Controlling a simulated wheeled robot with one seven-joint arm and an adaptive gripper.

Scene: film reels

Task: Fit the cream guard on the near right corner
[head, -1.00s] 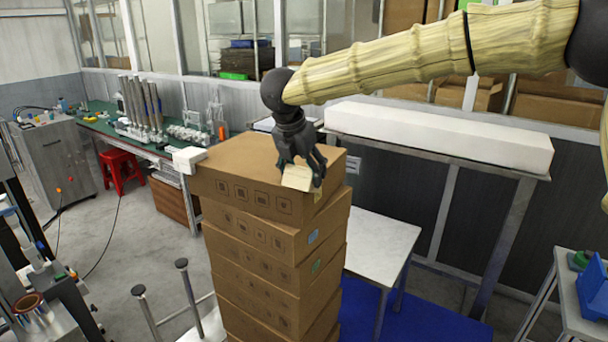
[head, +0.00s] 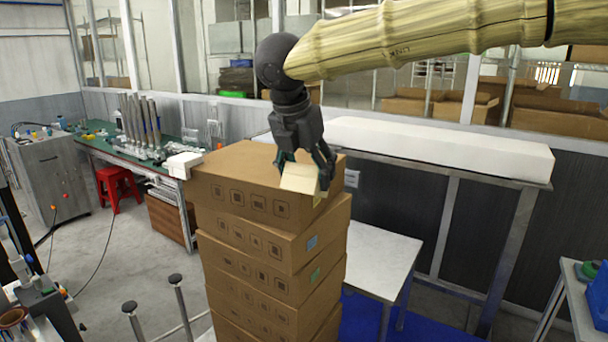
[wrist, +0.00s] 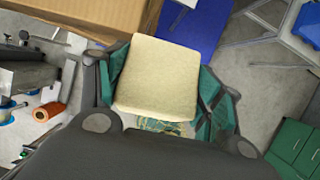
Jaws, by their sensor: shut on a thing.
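The cream guard (head: 299,179) is held in my gripper (head: 306,176), at the near right corner of the top box (head: 235,180). The wrist view shows the guard (wrist: 158,78) between the green-lined fingers of my gripper (wrist: 165,95), with the box edge (wrist: 85,15) just beyond it at upper left. In the head view the guard overlaps the corner; I cannot tell whether it touches the cardboard. A white guard (head: 183,165) sits on the top box's left corner.
The top box rests on a tall stack of brown boxes (head: 250,272), slightly offset from one another. A white-topped table (head: 385,255) stands to the right, and a long white block (head: 440,148) lies on a rack behind. Metal posts (head: 180,298) stand at the front left.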

